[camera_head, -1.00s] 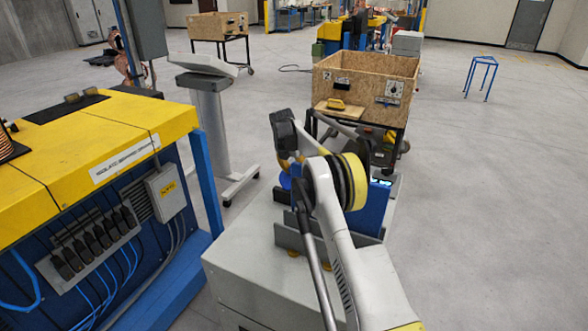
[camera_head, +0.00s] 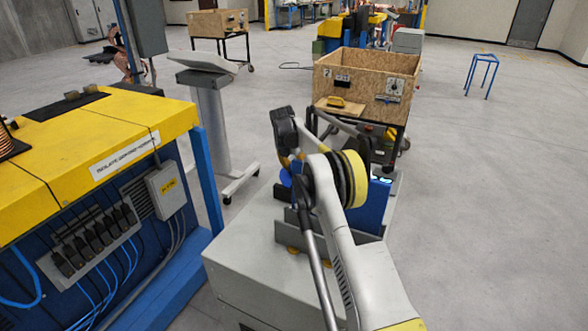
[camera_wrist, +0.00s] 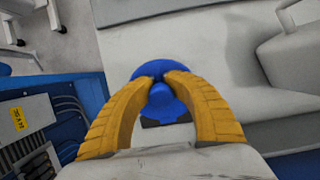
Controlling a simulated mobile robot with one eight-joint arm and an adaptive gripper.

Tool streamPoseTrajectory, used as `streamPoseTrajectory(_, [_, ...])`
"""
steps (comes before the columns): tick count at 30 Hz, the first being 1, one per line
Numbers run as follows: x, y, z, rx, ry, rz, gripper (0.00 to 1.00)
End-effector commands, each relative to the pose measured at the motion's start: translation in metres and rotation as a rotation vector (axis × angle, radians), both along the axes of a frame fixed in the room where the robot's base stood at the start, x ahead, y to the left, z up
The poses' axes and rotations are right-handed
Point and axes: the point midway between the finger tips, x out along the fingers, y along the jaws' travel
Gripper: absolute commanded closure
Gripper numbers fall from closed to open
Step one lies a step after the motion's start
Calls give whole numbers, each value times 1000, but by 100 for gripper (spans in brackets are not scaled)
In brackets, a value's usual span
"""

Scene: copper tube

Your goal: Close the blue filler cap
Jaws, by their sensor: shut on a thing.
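The blue filler cap (camera_wrist: 162,101) shows in the wrist view between the two yellow fingers of my gripper (camera_wrist: 160,80). The fingers are shut on the cap's raised middle part, and its wider round blue rim shows beyond the fingertips. In the head view a small part of the blue cap (camera_head: 285,178) shows left of my arm. My gripper is mostly hidden there behind my own wrist and arm. Whether the cap is fully seated cannot be told from these views.
A yellow-topped blue machine (camera_head: 95,150) with a grey switch box (camera_head: 166,190) stands at the left. A grey pedestal (camera_head: 210,120) stands behind it. A wooden crate (camera_head: 365,85) on a cart stands beyond my arm.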

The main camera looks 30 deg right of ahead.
Motion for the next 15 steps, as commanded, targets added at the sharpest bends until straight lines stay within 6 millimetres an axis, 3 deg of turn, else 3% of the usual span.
streamPoseTrajectory(8, [1,-2,2,-4,-5,1,100])
streamPoseTrajectory(9, [1,-1,3,-4,-5,1,84])
streamPoseTrajectory(12, [1,-1,2,-3,-5,1,53])
streamPoseTrajectory(15, [1,-1,2,-2,-4,1,51])
